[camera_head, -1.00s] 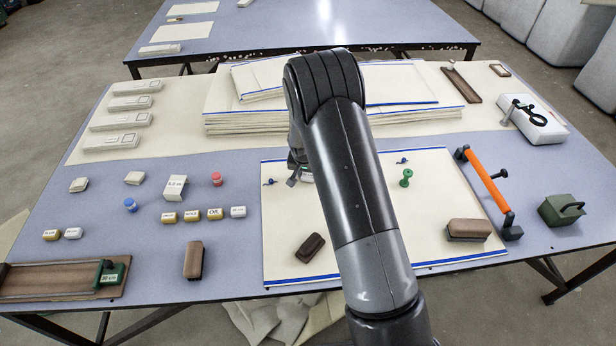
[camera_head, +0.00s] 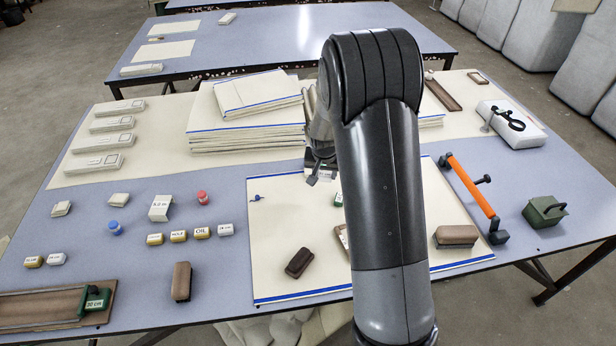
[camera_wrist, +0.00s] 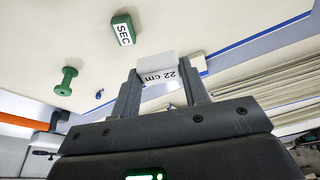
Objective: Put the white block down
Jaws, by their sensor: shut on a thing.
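The white block (camera_wrist: 158,68), labelled "22 cm", is between the two fingers of my gripper (camera_wrist: 160,80) in the wrist view. My gripper is shut on it. The cream sheet with blue edges (camera_head: 285,265) lies on the table; in the wrist view it shows beyond the block. I cannot tell whether the block touches the sheet.
A green block marked "SEC" (camera_wrist: 122,30) and a green spool (camera_wrist: 66,82) lie near the held block. A dark brown block (camera_head: 299,263) and a lighter brown one (camera_head: 455,236) sit on the sheet. A folded cloth stack (camera_head: 240,140) stands behind. The sheet's left part is mostly clear.

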